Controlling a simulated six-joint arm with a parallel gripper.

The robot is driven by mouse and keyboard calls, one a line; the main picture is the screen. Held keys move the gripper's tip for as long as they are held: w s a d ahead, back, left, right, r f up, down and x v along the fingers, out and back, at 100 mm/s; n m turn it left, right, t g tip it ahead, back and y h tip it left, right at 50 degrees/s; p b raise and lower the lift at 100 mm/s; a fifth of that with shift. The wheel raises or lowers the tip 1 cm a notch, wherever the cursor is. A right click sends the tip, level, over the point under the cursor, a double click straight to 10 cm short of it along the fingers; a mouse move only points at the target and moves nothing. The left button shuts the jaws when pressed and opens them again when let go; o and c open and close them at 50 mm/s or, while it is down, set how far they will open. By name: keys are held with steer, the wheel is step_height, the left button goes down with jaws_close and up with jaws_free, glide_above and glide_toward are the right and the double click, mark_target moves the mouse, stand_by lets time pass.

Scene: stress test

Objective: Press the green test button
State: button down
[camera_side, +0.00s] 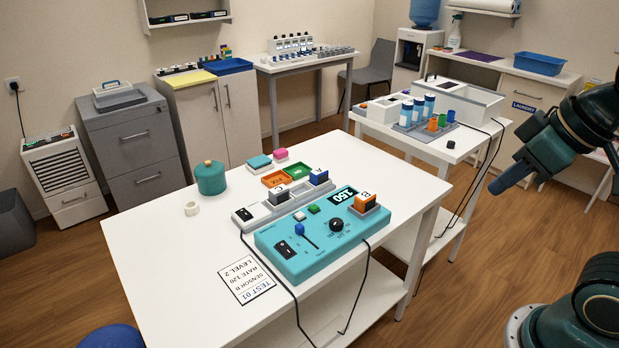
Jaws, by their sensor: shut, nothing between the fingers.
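The green test button (313,209) is a small green square on top of the teal test box (282,262), near its back edge. A white button (299,216) sits just left of it. The box also has a blue-handled slider (299,229), a black knob (336,224), a black rocker switch (286,249) and a display (342,195) reading 150. My gripper (494,187) is shut and empty at the right, well away from the box and past the table's right edge. Nothing covers the button.
An orange block marked B (364,202) stands on the box's right end. Black cables hang over the white table's edge (190,317).

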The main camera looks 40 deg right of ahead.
steer(key=w, duration=0.1)
steer(key=n+g+y, duration=0.1)
steer(key=n+g, duration=0.4)
steer(key=n, duration=1.2)
glide_above(315, 207)
steer(key=d, duration=0.1)
step_height(315, 207, down, 17)
steer(key=shift+w+f+g, duration=0.15)
steer(key=shift+f+g, duration=0.15)
steer(key=shift+f, duration=0.35)
steer(key=shift+f, duration=0.2)
steer(key=shift+a+f, duration=0.15)
steer(key=shift+f, duration=1.5)
steer(key=shift+a+f, duration=0.15)
steer(key=shift+f, duration=1.45)
